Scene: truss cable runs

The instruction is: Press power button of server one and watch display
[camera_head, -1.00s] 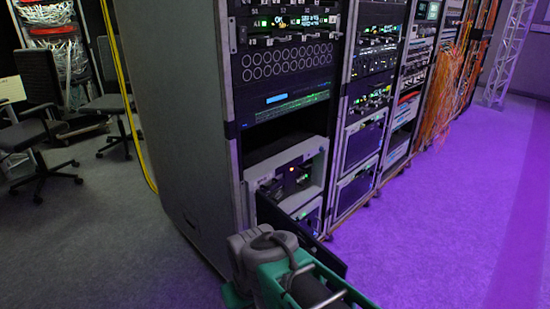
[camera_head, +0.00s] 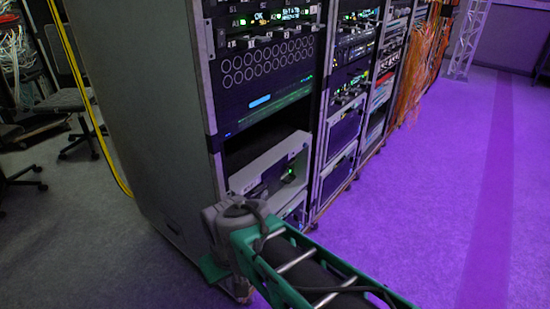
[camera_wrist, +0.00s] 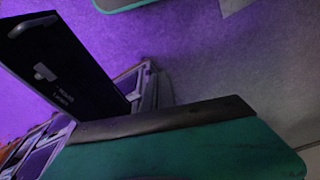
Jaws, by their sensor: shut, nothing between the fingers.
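The grey-framed server unit (camera_head: 268,166) sits low in the nearest rack, below a dark empty bay. A small green light (camera_head: 289,178) glows on its dark front; the power button and display text cannot be made out. In the wrist view a dark flat panel (camera_wrist: 88,88) with white lettering stands tilted at the left, its text upside down; a "1" can be guessed. My green and grey arm (camera_head: 290,262) reaches up to the rack's lower front in the head view and covers part of it.
The rack's grey side wall (camera_head: 150,110) stands at the left, with a yellow cable (camera_head: 85,100) behind it. More racks recede to the right, with orange cables (camera_head: 420,80). Purple-lit floor (camera_head: 430,190) is free at the right. Chairs stand at the far left.

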